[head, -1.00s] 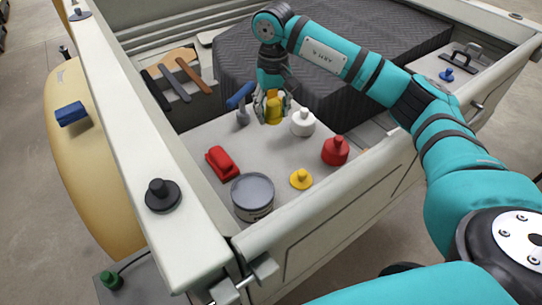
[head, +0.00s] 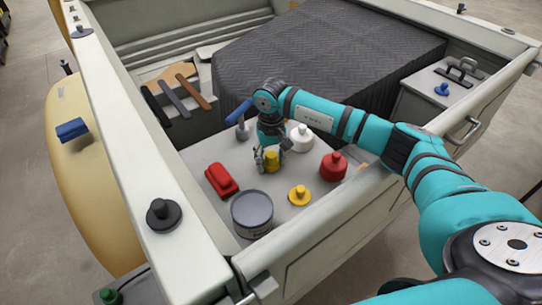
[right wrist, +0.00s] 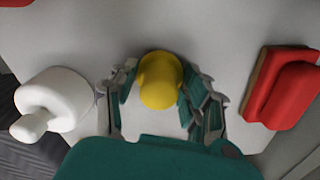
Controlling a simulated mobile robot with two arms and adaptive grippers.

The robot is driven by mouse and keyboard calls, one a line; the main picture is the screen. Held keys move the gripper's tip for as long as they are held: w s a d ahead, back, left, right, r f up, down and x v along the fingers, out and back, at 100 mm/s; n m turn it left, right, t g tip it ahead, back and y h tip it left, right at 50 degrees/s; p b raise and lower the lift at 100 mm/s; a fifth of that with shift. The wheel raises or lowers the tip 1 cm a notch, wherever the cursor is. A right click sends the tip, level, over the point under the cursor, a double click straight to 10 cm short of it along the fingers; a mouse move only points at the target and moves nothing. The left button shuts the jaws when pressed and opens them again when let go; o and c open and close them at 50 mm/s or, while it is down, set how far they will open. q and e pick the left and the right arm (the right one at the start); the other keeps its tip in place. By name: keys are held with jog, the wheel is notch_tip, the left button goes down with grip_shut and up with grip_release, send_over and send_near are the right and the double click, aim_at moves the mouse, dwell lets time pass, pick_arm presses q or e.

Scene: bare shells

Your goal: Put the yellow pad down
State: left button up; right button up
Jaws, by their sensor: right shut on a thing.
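My right gripper (head: 268,160) is shut on a yellow piece (head: 271,162), low over the grey board in the truck bed. In the right wrist view the rounded yellow piece (right wrist: 160,80) sits between the two fingers (right wrist: 165,108). The fingers hide its lower part, so I cannot tell whether it touches the board. A second yellow piece, a flat round pad with a knob (head: 299,195), stands on the board nearer to me. My left gripper is not in view.
On the grey board (head: 205,150) a white knobbed piece (head: 300,137), a red knobbed piece (head: 333,166), a red block (head: 221,180) and a grey tin (head: 252,213) surround the gripper. A blue-handled tool (head: 239,113) stands behind. Bed walls border the board.

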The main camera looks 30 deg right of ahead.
aim_at(271, 154)
jog(key=shift+f, duration=0.15)
jog(key=o, duration=1.2)
jog(key=shift+r, duration=0.35)
notch_tip(271, 154, up, 11)
jog(key=b, duration=0.4)
jog(key=shift+r, duration=0.35)
